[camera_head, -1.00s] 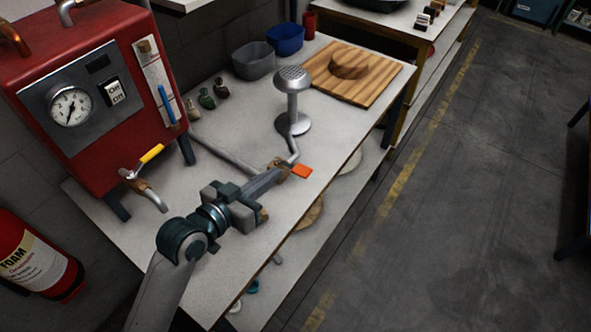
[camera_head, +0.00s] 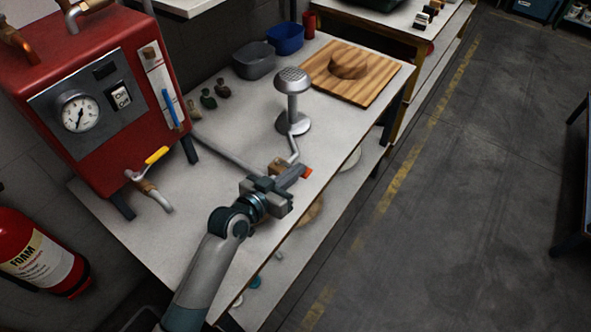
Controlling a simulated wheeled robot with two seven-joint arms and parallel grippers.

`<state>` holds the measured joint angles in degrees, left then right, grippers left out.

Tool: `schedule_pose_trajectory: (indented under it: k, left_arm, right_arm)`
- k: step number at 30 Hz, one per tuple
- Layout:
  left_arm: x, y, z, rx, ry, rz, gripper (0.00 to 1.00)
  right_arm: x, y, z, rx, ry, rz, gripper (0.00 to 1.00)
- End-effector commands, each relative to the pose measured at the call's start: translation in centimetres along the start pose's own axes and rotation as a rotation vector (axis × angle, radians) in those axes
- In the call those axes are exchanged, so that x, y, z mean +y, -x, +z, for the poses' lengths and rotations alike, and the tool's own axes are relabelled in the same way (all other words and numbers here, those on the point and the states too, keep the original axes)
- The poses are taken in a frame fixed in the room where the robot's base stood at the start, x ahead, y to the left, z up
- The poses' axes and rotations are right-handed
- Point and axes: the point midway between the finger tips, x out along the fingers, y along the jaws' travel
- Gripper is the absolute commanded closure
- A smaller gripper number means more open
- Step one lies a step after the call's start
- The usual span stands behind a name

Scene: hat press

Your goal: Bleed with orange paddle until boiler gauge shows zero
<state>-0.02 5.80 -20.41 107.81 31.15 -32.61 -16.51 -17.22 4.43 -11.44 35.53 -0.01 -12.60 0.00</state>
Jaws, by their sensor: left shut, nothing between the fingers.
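The red boiler (camera_head: 110,60) stands on the bench at the left. Its round white gauge (camera_head: 80,112) faces me with a dark needle; the numbers are too small to read. The orange paddle (camera_head: 308,172) sits by the bench's front edge, at the brass valve (camera_head: 279,166) below the steam head (camera_head: 293,100). My left gripper (camera_head: 301,171) is shut and empty. Its fingertips lie at the paddle and cover most of it from view; I cannot tell whether they touch it. My right gripper is out of view.
A yellow-handled valve (camera_head: 156,156) sticks out below the boiler. A wooden board with a round block (camera_head: 375,85) lies at the back right. Grey (camera_head: 254,60) and blue (camera_head: 286,38) bins stand by the wall. A fire extinguisher (camera_head: 38,255) is at the lower left.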

Motion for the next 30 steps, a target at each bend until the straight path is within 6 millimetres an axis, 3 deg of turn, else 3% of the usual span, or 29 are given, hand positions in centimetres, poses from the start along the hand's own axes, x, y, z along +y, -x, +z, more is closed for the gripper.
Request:
schedule_pose_trajectory:
  k: [11, 24, 30]
  left_arm:
    - [0.0, 0.0, 0.1, 0.000, -0.004, -0.001, 1.00]
    - [0.6, -0.7, 2.8, -0.003, -0.229, -0.056, 1.00]
    - [0.6, -0.6, 2.5, -0.001, -0.223, -0.056, 1.00]
  right_arm:
    - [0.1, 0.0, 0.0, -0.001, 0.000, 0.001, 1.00]
    - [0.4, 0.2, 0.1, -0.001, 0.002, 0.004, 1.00]
    - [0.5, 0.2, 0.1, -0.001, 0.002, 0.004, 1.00]
